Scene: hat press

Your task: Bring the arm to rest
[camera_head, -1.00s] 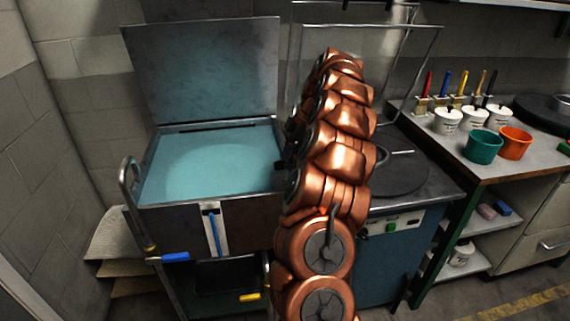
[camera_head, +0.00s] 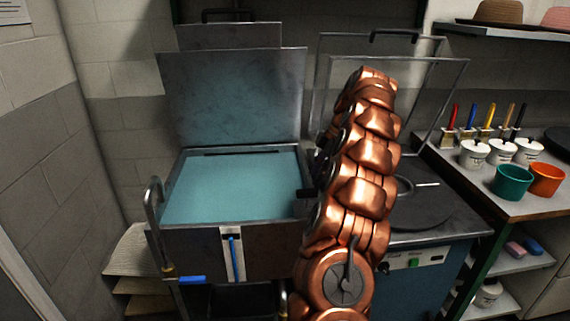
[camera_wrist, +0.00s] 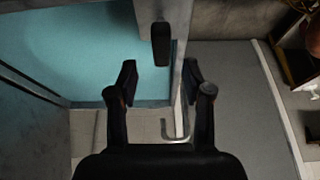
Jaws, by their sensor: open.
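My copper-coloured arm rises in the middle of the head view, between the open basin and the press station. My gripper (camera_wrist: 160,80) shows in the wrist view with its two dark fingers apart and nothing between them. Below the fingers, the wrist view shows the teal basin (camera_wrist: 60,45) on the left and a grey surface on the right. In the head view the gripper itself is mostly hidden behind the arm, near the basin's right edge.
The teal-filled basin (camera_head: 235,187) stands left with its metal lid (camera_head: 232,98) raised. Right is a blue machine (camera_head: 425,285) with a framed cover raised. A side table holds brushes, white pots, a green cup (camera_head: 512,182) and an orange cup (camera_head: 546,179). Hats sit on a shelf (camera_head: 510,32).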

